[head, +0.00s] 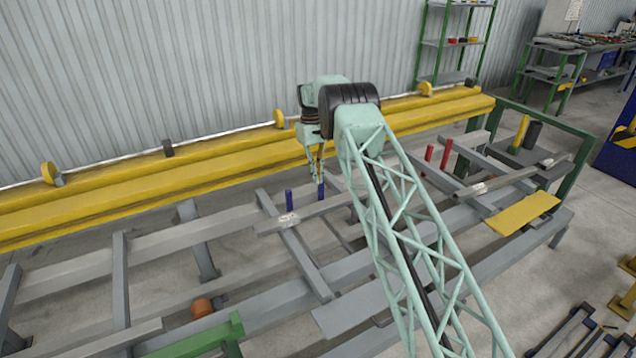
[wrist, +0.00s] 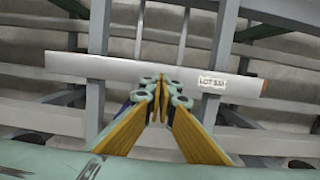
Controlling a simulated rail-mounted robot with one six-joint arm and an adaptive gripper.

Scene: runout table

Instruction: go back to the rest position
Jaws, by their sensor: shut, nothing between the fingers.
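My gripper (head: 318,176) is shut and empty, low over the runout table (head: 170,243), close to a blue peg. In the wrist view its fingertips (wrist: 163,82) meet in front of a grey bar (wrist: 140,70) that carries a white lot label (wrist: 213,83). The same bar (head: 328,207) lies across the table's rails in the head view, beside two blue pegs (head: 289,200). I cannot tell whether the fingertips touch the bar. The rest position is not marked in either view.
A yellow rail beam (head: 120,200) runs behind the table, before a corrugated wall. At right are two red pegs (head: 445,154), another labelled bar (head: 505,182), a yellow plate (head: 525,213) and a green frame (head: 578,180). An orange round object (head: 201,308) is low at front left.

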